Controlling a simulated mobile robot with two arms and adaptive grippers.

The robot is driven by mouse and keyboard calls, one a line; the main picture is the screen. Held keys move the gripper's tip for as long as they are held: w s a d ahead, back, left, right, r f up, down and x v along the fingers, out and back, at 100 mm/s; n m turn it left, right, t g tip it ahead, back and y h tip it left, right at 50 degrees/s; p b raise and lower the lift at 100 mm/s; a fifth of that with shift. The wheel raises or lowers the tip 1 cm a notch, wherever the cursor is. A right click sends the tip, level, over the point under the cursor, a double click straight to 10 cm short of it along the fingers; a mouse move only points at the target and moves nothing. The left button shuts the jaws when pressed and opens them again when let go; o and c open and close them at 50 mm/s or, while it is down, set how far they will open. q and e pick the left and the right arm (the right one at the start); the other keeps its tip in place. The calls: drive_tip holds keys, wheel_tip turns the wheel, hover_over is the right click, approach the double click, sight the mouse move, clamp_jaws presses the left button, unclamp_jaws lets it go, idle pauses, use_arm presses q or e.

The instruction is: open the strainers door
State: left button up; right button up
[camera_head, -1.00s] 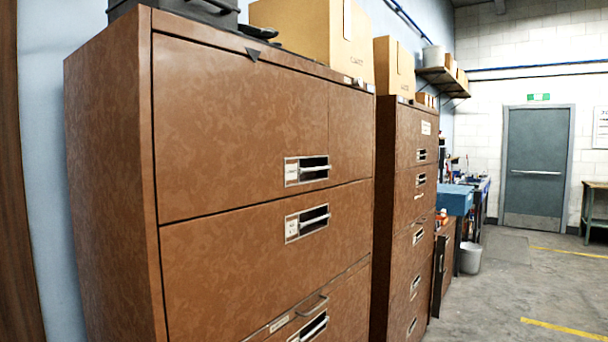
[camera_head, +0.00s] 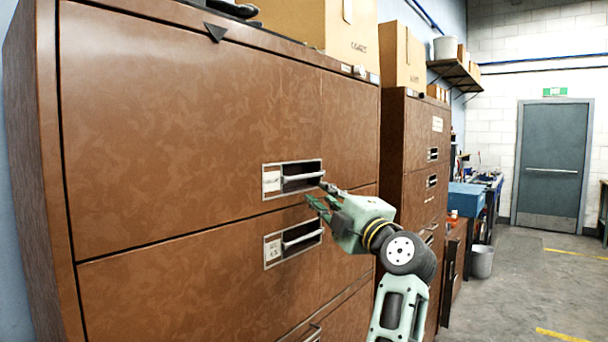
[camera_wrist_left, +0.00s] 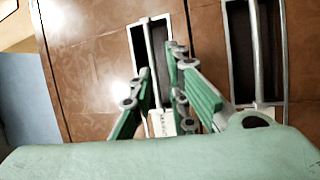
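A brown cabinet (camera_head: 190,120) stands close in the head view, with wide, flat, shut fronts. Its upper front has a recessed metal handle (camera_head: 302,177) with a label (camera_head: 271,181); a similar lower handle (camera_head: 302,240) sits below. The label writing is too small to read, so I cannot tell which front is the strainers door. My left gripper (camera_head: 322,195) is open and empty beside the right end of the upper handle. In the left wrist view, its fingers (camera_wrist_left: 160,95) lie either side of a handle bar (camera_wrist_left: 154,50); contact cannot be told. My right gripper is out of view.
A second brown cabinet (camera_head: 408,150) stands beyond the first. Cardboard boxes (camera_head: 300,30) sit on top of both. A blue bench (camera_head: 467,197) and a grey bin (camera_head: 481,261) are farther back. Open concrete floor (camera_head: 530,285) lies to the right.

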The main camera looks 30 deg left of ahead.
sight(306, 177)
use_arm(q)
drive_tip(key=shift+n+h, duration=0.4)
drive_tip(key=a+r, duration=0.1)
drive_tip(key=a, duration=0.1)
drive_tip(key=w+a+r+p, duration=0.1)
drive_tip(key=a, duration=0.1)
drive_tip(key=w+a+r+p, duration=0.1)
drive_tip(key=a, duration=0.1)
drive_tip(key=shift+a+r, duration=0.2)
drive_tip(key=shift+w+a+p, duration=0.3)
drive_tip(key=shift+a, duration=0.2)
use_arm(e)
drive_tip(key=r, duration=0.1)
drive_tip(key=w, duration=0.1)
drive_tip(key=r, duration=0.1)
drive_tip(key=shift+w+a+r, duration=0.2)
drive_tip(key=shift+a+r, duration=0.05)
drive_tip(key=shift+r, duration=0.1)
use_arm(q)
clamp_jaws()
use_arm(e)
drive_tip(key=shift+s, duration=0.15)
